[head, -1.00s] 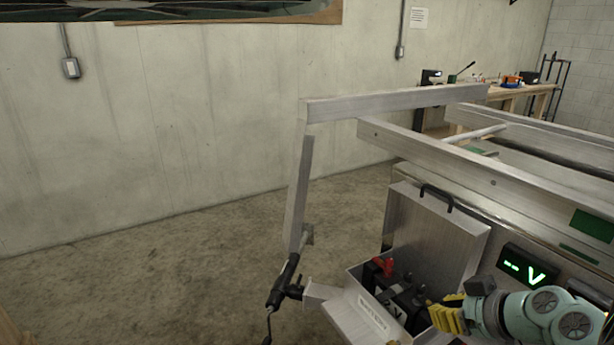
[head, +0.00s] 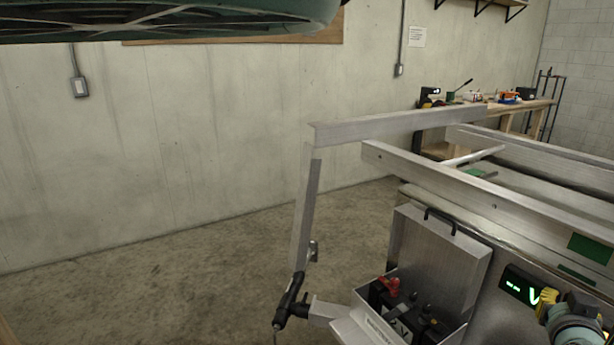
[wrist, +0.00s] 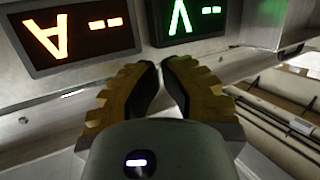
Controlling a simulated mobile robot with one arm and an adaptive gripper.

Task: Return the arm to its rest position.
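My gripper (head: 548,300) is at the lower right of the head view, in front of the trailer's side and close to the display with a green V (head: 523,287). In the wrist view its two yellow fingers (wrist: 161,72) are drawn together at the tips, with only a narrow gap and nothing held between them. The green display (wrist: 187,18) and an orange display with an A (wrist: 72,32) lie just beyond the fingertips. Most of my arm is out of the head view.
An open metal box (head: 440,250) with a black battery (head: 405,305) and red terminal cover (head: 389,286) stands left of my gripper. The aluminium trailer frame (head: 470,184) runs above. A hitch jack (head: 289,302) stands farther left. The floor (head: 150,290) at left is clear.

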